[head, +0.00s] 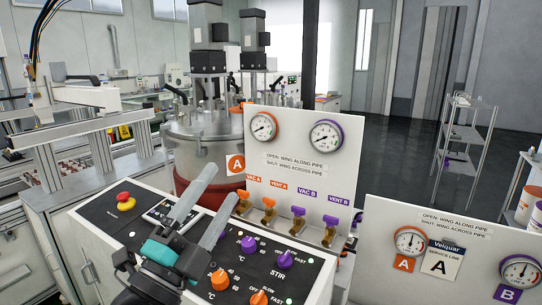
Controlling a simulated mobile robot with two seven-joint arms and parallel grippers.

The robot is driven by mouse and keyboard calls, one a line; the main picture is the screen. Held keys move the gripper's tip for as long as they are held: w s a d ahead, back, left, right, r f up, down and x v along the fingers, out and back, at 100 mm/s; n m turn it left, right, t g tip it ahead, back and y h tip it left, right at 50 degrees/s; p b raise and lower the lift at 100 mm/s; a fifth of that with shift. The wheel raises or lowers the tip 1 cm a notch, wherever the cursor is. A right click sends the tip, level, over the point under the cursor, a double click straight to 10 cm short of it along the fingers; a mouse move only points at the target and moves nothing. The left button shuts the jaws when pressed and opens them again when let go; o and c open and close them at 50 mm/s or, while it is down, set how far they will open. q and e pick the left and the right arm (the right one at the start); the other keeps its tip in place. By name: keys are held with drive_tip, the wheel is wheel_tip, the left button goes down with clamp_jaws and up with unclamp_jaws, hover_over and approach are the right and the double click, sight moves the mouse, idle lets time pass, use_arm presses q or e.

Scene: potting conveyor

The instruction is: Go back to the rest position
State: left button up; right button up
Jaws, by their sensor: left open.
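My left gripper (224,183) is in front of me, with its arm coming in from the bottom of the head view. Its two long grey fingers are apart, pointing up and away, with nothing seen between them. It appears over the sloped control panel (98,213) and covers part of that panel's middle. I cannot tell the exact height of the fingers above the panel. My right gripper does not show.
The control panel has a red stop button (126,201), orange knobs (221,279) and purple knobs (249,244). A second gauge board (460,225) is at right. Open floor (390,155) lies beyond.

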use_arm(q)
drive_tip(key=s+a+f+n+g+y, duration=0.25)
drive_tip(key=f+n+y, duration=0.2)
drive_tip(key=f, duration=0.35)
drive_tip(key=s+a+f+n+g+y, duration=0.1)
drive_tip(key=a+f+n+g+y, duration=0.2)
drive_tip(key=f+n, duration=0.35)
drive_tip(key=s+a+f+n+g+y, duration=0.1)
drive_tip(key=a+f+n+g+y, duration=0.2)
drive_tip(key=f, duration=0.5)
drive_tip(key=s+f+n+g, duration=0.3)
drive_tip(key=s+f+g, duration=0.2)
drive_tip(key=s+f, duration=0.3)
drive_tip(key=s+f+n+g, duration=0.35)
drive_tip(key=s+f, duration=0.35)
drive_tip(key=s, duration=0.4)
wheel_tip(320, 180, down, 25)
drive_tip(key=s+m+g+b, duration=0.1)
drive_tip(key=g+b, duration=0.1)
drive_tip(key=b, duration=0.4)
drive_tip(key=s+a+f+b, duration=0.1)
drive_tip(key=s+f+b, duration=0.1)
drive_tip(key=s+f, duration=0.6)
drive_tip(key=s+a+f+g+b, duration=0.1)
drive_tip(key=s+f+b, duration=0.2)
drive_tip(key=s+f, duration=0.5)
drive_tip(key=shift+f, duration=2.4)
